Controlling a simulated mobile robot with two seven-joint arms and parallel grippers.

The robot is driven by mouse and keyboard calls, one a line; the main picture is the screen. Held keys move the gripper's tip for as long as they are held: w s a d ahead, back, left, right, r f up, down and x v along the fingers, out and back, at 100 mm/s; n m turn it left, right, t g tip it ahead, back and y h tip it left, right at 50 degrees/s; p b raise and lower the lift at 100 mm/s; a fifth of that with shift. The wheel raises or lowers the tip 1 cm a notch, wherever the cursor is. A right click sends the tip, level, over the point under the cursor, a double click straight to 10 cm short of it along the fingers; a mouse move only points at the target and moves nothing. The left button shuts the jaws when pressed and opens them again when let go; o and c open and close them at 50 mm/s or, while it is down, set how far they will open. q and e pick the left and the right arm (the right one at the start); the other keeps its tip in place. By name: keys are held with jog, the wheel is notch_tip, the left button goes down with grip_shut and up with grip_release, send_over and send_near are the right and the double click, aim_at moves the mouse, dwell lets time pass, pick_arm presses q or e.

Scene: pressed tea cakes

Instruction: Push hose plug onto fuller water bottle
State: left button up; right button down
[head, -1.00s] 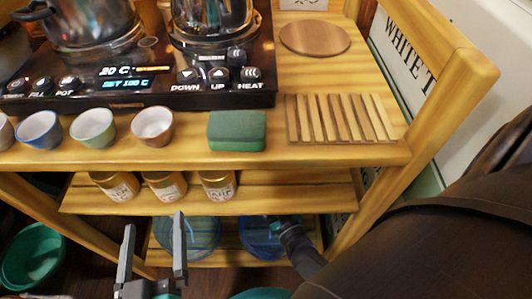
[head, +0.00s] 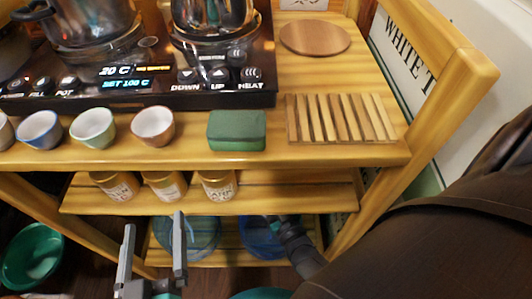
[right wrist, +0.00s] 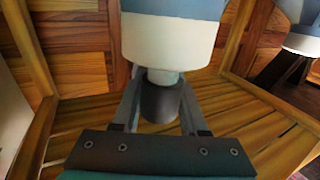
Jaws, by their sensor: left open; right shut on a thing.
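Two blue bottles stand low under the cart's shelves in the head view, a left one (head: 188,238) and a right one (head: 258,238). In the right wrist view, a blue bottle with a white end (right wrist: 170,38) has a narrow pale neck pointing down. My right gripper (right wrist: 160,100) is shut on a dark grey hose plug (right wrist: 162,103) directly below that neck. The plug's rim meets or overlaps the neck; how far it is on, I cannot tell. Another bottle (right wrist: 304,38) shows at the right edge. Their fill levels are unclear. My left gripper (head: 152,255) is open and empty in front of the cart.
The wooden cart's slatted lower shelf (right wrist: 90,118) lies beneath my right gripper, with wooden uprights nearby. Above are jars (head: 165,185), cups (head: 92,128), a green block (head: 237,130) and a slatted rack (head: 340,118). A green tub (head: 32,255) stands at lower left.

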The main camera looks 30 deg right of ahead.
jog(key=shift+f, duration=0.7)
dwell(0.4)
jog(key=shift+c, duration=1.8)
grip_release()
pick_arm(q)
jog(key=shift+s, duration=0.15)
pick_arm(e)
jog(key=shift+s, duration=0.15)
